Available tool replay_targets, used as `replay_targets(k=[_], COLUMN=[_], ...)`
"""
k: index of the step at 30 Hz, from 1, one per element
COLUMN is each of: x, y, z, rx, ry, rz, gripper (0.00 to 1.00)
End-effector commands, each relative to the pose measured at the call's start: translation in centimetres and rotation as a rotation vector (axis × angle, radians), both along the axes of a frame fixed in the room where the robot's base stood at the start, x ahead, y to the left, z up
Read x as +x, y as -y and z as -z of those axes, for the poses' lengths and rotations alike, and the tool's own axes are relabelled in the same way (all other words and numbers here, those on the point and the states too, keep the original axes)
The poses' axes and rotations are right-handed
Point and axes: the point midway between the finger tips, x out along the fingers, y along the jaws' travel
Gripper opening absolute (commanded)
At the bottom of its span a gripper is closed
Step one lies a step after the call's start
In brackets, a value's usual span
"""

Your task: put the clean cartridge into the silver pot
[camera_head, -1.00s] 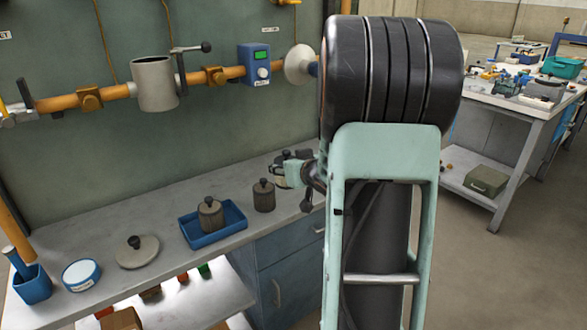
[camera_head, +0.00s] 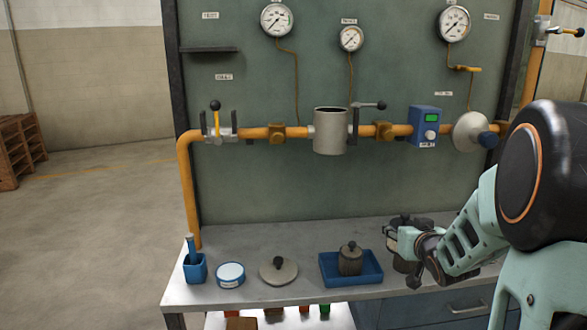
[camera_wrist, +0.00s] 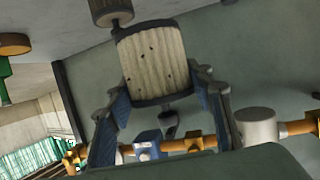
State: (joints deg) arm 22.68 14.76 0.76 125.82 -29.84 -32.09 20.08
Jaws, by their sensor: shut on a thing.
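The silver pot (camera_head: 330,135) is an upright cylinder set in the orange pipe on the panel, with its top open; it also shows upside down in the wrist view (camera_wrist: 260,128). My gripper (camera_head: 402,240) is low over the bench, right of and below the pot. In the wrist view its fingers (camera_wrist: 160,95) are shut on a pale pleated cartridge (camera_wrist: 155,65) with dark end caps and a few dark specks. A brown cartridge (camera_head: 350,260) stands in the blue tray (camera_head: 372,278). Another dark cartridge (camera_head: 401,264) is partly hidden by my gripper.
A round grey lid (camera_head: 270,276) with a black knob, a round white-topped tin (camera_head: 230,275) and a blue cup (camera_head: 195,270) stand on the bench (camera_head: 250,238). A clamp handle (camera_head: 370,105) sticks out right of the pot. A blue meter box (camera_head: 424,127) is further right.

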Motion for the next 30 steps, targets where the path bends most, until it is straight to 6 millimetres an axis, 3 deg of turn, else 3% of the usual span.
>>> replay_targets(k=[1, 6, 15, 23, 30], x=[0.2, -0.2, -2.1, -2.2, -2.2], y=[-2.9, -9.3, -16.3, -16.4, -16.4], z=[0.0, 0.4, 1.3, -2.2, -6.8], rx=[0.003, 0.002, -0.004, -0.007, -0.007], ry=[0.004, 0.002, -0.021, -0.022, -0.022], rz=[-0.023, -0.060, -0.100, -0.097, -0.097], gripper=[0.21, 0.21, 0.21, 0.21, 0.21])
